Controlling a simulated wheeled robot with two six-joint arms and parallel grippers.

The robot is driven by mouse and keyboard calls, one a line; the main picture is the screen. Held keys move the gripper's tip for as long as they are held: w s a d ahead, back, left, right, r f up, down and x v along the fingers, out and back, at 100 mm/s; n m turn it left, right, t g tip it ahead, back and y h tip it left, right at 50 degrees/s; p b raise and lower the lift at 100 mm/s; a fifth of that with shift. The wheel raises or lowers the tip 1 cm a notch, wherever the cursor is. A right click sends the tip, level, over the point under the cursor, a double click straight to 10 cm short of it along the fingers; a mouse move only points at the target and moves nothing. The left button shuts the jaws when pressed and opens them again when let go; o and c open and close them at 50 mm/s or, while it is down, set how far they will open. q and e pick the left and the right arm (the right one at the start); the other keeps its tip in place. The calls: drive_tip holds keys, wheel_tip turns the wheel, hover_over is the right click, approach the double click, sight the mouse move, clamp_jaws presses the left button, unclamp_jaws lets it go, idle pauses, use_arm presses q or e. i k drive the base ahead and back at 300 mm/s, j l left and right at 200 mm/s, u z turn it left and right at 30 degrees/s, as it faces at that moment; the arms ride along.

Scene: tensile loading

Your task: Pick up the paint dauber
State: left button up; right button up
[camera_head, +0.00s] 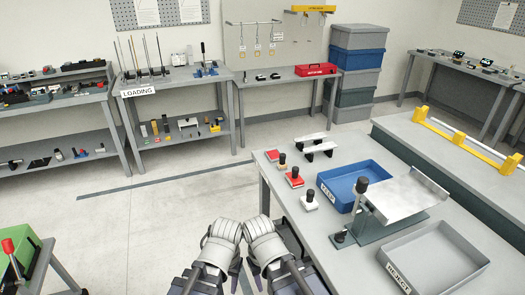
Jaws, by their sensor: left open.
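Several small knobbed pieces stand on the left part of the right-hand workbench in the head view. One with a dark knob and red base (294,178) stands near a similar piece (282,161) behind it and a dark-knobbed piece with a white base (309,199) in front. Any of these may be the paint dauber; I cannot tell which. My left gripper (234,274) is at the bottom centre, open, short of the workbench and away from these pieces. My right gripper (257,277) is close beside it, its fingers partly hidden and dark.
The workbench (285,207) also holds a blue tray (331,195), a grey reject tray (393,266), a sloped metal plate (408,196) and black-and-white blocks (320,149). A loading table (150,87) stands at the back. Open floor (150,220) lies left.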

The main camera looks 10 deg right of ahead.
sight(282, 166)
drive_tip(key=i+j, duration=1.4)
drive_tip(key=i+j+z, duration=0.1)
drive_tip(key=z, duration=1.75)
drive_tip(key=i+j, duration=0.05)
